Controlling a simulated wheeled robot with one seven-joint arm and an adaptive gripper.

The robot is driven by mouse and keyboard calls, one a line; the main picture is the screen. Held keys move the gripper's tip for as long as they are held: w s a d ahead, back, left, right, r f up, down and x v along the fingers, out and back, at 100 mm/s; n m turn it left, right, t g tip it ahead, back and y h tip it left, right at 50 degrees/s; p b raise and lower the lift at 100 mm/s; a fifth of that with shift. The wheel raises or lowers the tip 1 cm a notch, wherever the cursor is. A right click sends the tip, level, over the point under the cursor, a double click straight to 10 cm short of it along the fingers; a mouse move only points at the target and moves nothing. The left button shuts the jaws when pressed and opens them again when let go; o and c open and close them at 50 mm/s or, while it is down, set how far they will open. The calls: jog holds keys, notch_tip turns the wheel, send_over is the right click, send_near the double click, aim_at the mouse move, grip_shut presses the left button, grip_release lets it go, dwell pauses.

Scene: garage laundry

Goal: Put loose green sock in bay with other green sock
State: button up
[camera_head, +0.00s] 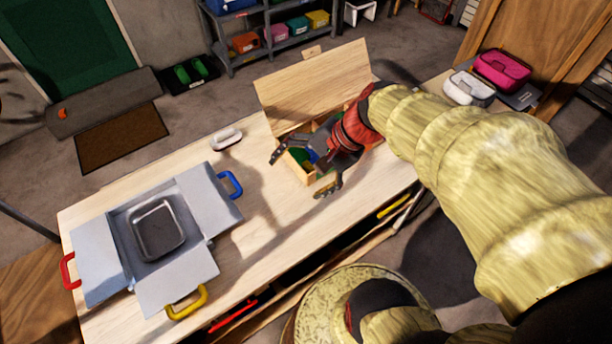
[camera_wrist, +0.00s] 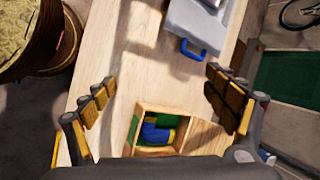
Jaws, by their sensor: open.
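A wooden box with bays (camera_head: 298,172) stands on the table, with its broad lid (camera_head: 315,85) raised behind it. My gripper (camera_head: 300,172) is over the box, fingers spread wide, with nothing between them. In the wrist view the box (camera_wrist: 187,113) lies just beyond and below the open fingers (camera_wrist: 163,95). One bay holds a blue item (camera_wrist: 158,133) with green and yellow beside it. A green strip (camera_wrist: 132,130) shows at the box's left edge. I cannot tell which green is a sock or whether one lies loose. My gripper and arm hide part of the box.
A grey open-flapped box (camera_head: 97,245) with a metal tray (camera_head: 157,228) stands on the table's left. A small white container (camera_head: 226,138) lies near the back edge. Pink (camera_head: 501,70) and white (camera_head: 469,88) cases sit at the right. The table's middle is mostly clear.

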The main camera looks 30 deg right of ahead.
jog(key=s+a+r+n+t+h, duration=0.1)
jog(key=s+r+n+h, duration=0.4)
jog(key=n, duration=0.7)
notch_tip(320, 180, up, 3)
jog(key=shift+s+a+f, duration=0.1)
jog(key=shift+s+a, duration=0.35)
jog(key=shift+s, duration=0.2)
